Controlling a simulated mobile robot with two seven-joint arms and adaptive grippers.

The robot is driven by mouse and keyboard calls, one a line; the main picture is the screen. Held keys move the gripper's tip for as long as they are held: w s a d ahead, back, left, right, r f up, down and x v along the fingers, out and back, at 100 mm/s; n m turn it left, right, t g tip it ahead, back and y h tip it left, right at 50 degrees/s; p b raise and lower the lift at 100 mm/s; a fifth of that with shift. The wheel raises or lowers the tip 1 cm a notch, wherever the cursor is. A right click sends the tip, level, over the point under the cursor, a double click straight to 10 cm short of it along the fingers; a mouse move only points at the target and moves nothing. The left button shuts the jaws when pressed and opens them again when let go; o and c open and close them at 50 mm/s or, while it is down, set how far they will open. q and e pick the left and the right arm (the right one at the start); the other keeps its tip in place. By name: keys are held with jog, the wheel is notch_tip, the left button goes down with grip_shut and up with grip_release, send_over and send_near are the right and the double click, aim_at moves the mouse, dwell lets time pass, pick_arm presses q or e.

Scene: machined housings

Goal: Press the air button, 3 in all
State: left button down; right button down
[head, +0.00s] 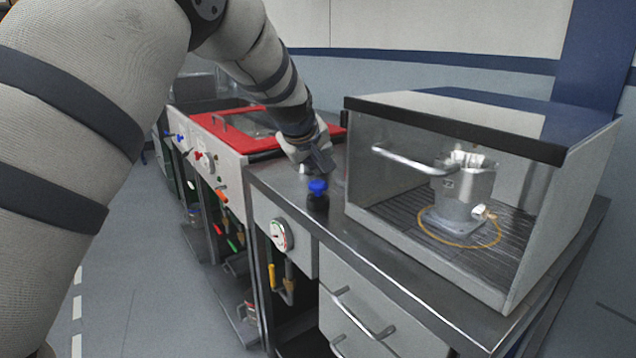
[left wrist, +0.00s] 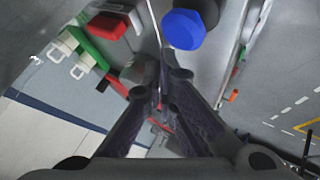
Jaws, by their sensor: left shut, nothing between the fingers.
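The blue button (head: 318,187) sits on a short dark stem at the front edge of the steel worktop, left of the clear cabinet. In the left wrist view the blue button (left wrist: 183,29) is large, just beyond the fingertips. My left gripper (head: 322,168) is shut and empty, just behind and above the button. In the left wrist view the closed fingers (left wrist: 172,72) point toward the button. I cannot tell whether they touch it. My right gripper is not in view.
A clear-fronted cabinet (head: 590,190) with a bar handle holds a metal housing (head: 463,190) inside a yellow ring. A pressure gauge (head: 280,235) is on the front panel below the button. A red-framed unit (head: 245,140) stands to the left. Floor at left is clear.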

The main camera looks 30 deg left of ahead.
aim_at(314, 182)
pick_arm(q)
jog(key=shift+r, duration=2.45)
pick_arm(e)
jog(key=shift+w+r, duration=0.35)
